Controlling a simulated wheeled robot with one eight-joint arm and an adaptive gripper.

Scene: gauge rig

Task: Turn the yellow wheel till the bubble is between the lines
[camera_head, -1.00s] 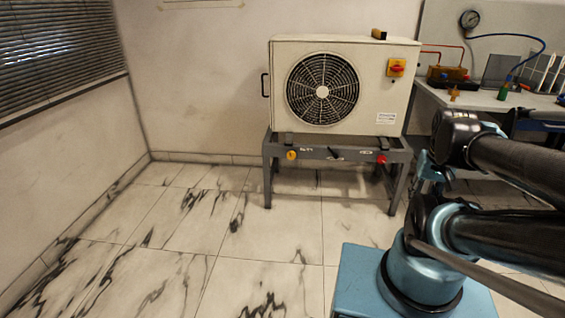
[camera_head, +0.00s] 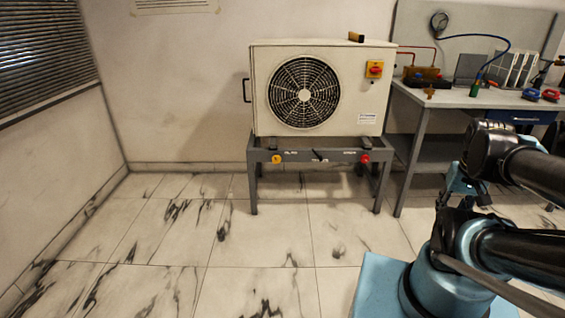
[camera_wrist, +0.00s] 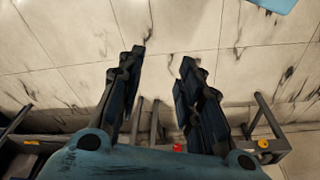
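A small yellow wheel (camera_head: 277,158) is on the left front of the grey stand (camera_head: 300,153) under a white fan unit. A red knob (camera_head: 365,158) is on the stand's right front. A small brown-and-black block (camera_head: 356,37) lies on top of the unit; I cannot tell whether it holds the bubble, and no bubble or lines can be made out. In the wrist view my gripper (camera_wrist: 162,58) has its fingers apart, with nothing between the tips, pointing over the floor.
The white fan unit (camera_head: 345,100) has a red-and-yellow switch (camera_head: 375,69). The marble floor (camera_head: 170,235) in front and left of the stand is clear.

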